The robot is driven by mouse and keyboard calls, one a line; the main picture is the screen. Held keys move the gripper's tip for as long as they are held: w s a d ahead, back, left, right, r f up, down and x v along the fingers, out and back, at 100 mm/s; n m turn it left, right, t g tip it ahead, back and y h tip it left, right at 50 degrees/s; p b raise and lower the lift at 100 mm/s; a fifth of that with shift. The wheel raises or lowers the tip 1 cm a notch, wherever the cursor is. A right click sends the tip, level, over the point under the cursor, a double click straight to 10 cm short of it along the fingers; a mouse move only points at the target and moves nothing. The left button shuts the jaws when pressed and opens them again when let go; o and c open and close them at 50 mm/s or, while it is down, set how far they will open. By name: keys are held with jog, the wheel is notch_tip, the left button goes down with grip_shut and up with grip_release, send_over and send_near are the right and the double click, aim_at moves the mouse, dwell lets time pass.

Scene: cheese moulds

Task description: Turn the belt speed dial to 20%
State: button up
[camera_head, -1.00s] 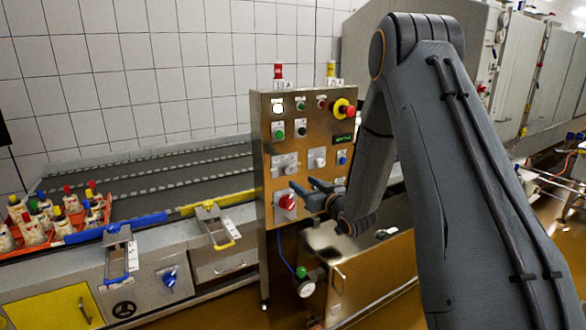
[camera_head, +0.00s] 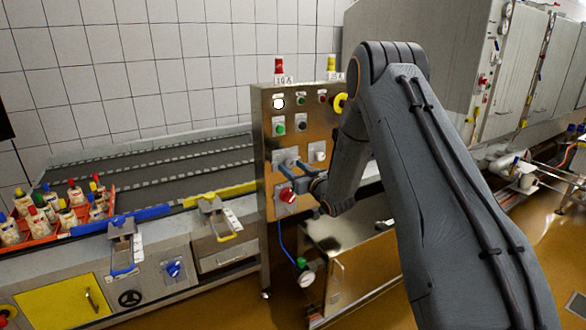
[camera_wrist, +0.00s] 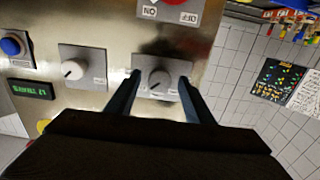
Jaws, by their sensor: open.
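Two grey dials on square plates sit on the steel control panel. In the wrist view, which looks inverted, one dial (camera_wrist: 159,79) lies between the fingers of my gripper (camera_wrist: 160,84), and the other dial (camera_wrist: 75,68) is to its left. I cannot read their labels, so I cannot tell which sets belt speed. My gripper is open, with one finger on each side of the dial; contact is unclear. In the head view my gripper (camera_head: 289,168) is at the panel, partly covering the left dial's plate (camera_head: 284,153). The other dial (camera_head: 318,151) is to its right.
A red rotary switch (camera_head: 287,196) is just below my gripper. A green display (camera_wrist: 32,89) and a blue button (camera_wrist: 12,46) show in the wrist view. The steel panel (camera_head: 262,140) stands beside a conveyor (camera_head: 150,180) with an orange crate of bottles at left.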

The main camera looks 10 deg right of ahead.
jog(key=c, duration=1)
jog(key=shift+c, duration=0.2)
